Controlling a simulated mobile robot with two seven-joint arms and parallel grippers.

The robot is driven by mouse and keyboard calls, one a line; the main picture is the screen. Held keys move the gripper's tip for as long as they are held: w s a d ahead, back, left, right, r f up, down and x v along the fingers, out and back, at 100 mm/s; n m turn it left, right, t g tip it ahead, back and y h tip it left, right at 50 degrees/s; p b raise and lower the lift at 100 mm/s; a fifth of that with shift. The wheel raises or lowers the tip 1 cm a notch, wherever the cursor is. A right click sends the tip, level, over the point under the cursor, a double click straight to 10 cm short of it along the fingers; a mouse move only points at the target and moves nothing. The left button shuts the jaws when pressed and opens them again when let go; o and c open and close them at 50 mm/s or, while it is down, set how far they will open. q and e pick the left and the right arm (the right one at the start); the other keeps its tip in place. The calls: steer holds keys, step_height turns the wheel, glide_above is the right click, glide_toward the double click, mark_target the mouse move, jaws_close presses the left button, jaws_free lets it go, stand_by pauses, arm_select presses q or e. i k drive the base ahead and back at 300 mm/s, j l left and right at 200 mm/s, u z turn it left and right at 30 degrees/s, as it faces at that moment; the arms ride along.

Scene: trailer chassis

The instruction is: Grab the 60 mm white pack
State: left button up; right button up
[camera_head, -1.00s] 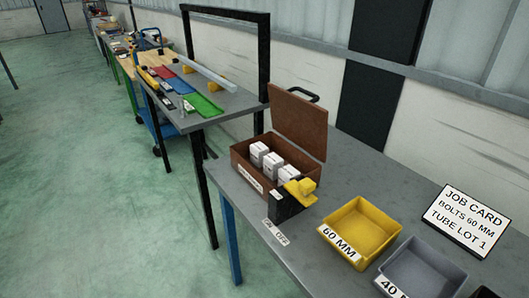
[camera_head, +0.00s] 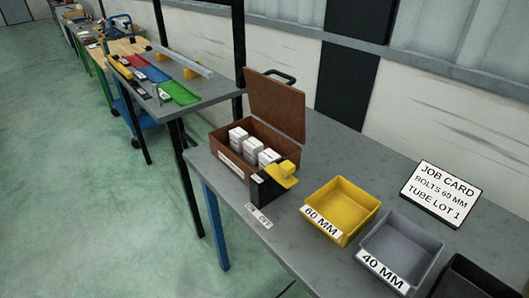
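Three white packs stand in a row inside an open brown case on the grey bench: a rear-left pack (camera_head: 238,136), a middle pack (camera_head: 253,147) and a front-right pack (camera_head: 268,158). Their markings are too small to read, so I cannot tell which is the 60 mm one. The brown case (camera_head: 225,145) has its lid (camera_head: 276,104) raised at the back and a label on its front. Neither of my grippers is in view.
A black and yellow device (camera_head: 275,181) stands against the case's front right. A yellow bin (camera_head: 337,214) marked 60 MM, a grey bin (camera_head: 400,250) marked 40 MM and a black bin (camera_head: 470,280) follow rightward. A job card (camera_head: 441,193) reads "BOLTS 60 MM, TUBE LOT 1". Bare bench (camera_head: 345,155) lies behind.

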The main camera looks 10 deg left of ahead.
mark_target(268, 156)
steer(key=u, duration=0.65)
steer(key=l+u, duration=0.1)
steer(key=l, duration=0.15)
steer(key=l+z, duration=0.1)
steer(key=z, duration=0.25)
steer(key=k+l+z, duration=0.1)
steer(key=z, duration=0.25)
steer(key=l+z, duration=0.15)
steer(key=z, duration=0.15)
steer(key=k, duration=0.05)
